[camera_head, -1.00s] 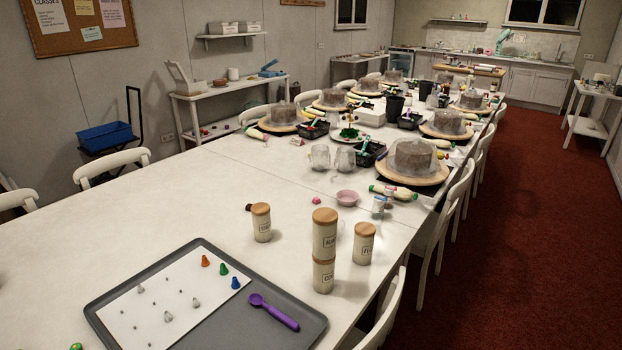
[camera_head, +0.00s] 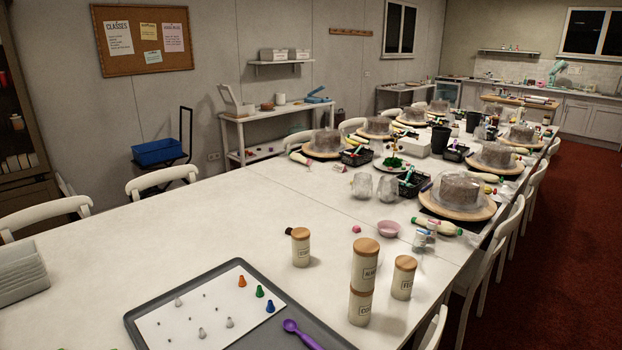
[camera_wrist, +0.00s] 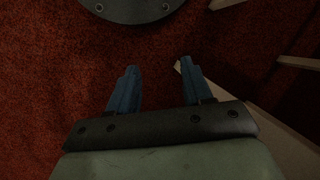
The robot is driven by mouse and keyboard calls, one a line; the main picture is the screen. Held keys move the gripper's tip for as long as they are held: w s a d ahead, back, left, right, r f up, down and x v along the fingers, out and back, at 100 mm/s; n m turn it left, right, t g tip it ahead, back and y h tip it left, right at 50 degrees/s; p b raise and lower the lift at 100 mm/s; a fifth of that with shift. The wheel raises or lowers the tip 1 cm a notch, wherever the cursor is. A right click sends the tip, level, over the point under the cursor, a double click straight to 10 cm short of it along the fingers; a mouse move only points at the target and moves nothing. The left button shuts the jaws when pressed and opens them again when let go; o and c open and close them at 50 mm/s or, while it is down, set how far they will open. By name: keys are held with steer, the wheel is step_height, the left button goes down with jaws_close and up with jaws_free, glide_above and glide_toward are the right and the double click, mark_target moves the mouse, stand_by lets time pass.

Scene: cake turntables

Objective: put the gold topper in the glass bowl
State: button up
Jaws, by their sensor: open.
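My gripper (camera_wrist: 158,67) shows only in the wrist view, with two blue fingers apart and nothing between them, above red carpet. It is away from the table things. I cannot make out a gold topper for certain in the head view. Two clear glass vessels (camera_head: 362,186) stand side by side mid-table; I cannot tell whether either is the glass bowl. A small pink bowl (camera_head: 388,229) sits in front of them. A green stand with small coloured pieces (camera_head: 393,162) is behind them, too small to read clearly.
Wooden-lidded canisters (camera_head: 301,247), two of them stacked, stand near a grey tray (camera_head: 137,318) with small cones and a purple scoop (camera_head: 301,334). Covered cakes (camera_head: 459,189) line the far table. The near left tabletop (camera_head: 150,240) is clear. White chairs flank the table.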

steer(key=s+a+r+n+g+h, duration=0.1)
steer(key=s+a+r+g, duration=0.1)
steer(key=s, duration=0.7)
steer(key=shift+s+a+r+g+h, duration=0.2)
steer(key=shift+a+r+g+h, duration=0.15)
steer(key=shift+r+g, duration=0.25)
